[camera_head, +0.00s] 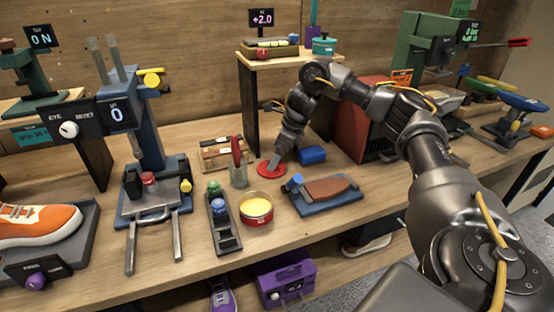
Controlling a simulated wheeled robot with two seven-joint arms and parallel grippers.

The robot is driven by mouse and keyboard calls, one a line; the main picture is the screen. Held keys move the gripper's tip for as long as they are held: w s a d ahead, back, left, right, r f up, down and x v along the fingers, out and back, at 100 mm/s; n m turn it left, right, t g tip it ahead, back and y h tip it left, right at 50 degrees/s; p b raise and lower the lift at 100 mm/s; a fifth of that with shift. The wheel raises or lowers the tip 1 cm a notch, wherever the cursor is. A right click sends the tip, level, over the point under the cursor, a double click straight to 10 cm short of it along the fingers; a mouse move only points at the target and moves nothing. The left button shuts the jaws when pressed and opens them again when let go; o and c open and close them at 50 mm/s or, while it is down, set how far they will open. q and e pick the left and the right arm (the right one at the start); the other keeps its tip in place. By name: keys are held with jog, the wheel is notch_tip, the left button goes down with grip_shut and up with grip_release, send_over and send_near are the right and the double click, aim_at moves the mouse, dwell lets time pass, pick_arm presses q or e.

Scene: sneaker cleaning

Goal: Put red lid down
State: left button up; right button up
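The red lid (264,171) is a flat red disc at the table top, right of the cup with a red tool and behind the round tin. My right gripper (274,162) points down at the lid, its fingertips over the disc and seeming to touch it. The fingers overlap in this view, so I cannot tell whether they grip the lid or how far apart they are. The round red tin (257,220) stands open in front, with yellow contents showing. My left gripper is not in view.
A blue block (312,154) lies close right of my gripper. A cup with a red tool (238,176) stands left of the lid. A blue tray with a brown brush (298,206) and a black holder with coloured caps (222,238) are nearer the front. A raised shelf (270,63) stands behind.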

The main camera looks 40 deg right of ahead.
jog(key=v, duration=0.2)
jog(key=shift+d+r, duration=0.1)
jog(key=shift+r, duration=0.2)
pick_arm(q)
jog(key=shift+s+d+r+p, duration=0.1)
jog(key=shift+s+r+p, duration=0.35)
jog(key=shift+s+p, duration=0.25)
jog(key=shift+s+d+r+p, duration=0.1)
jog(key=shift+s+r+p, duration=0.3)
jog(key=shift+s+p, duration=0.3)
pick_arm(e)
jog(key=shift+v, duration=2.75)
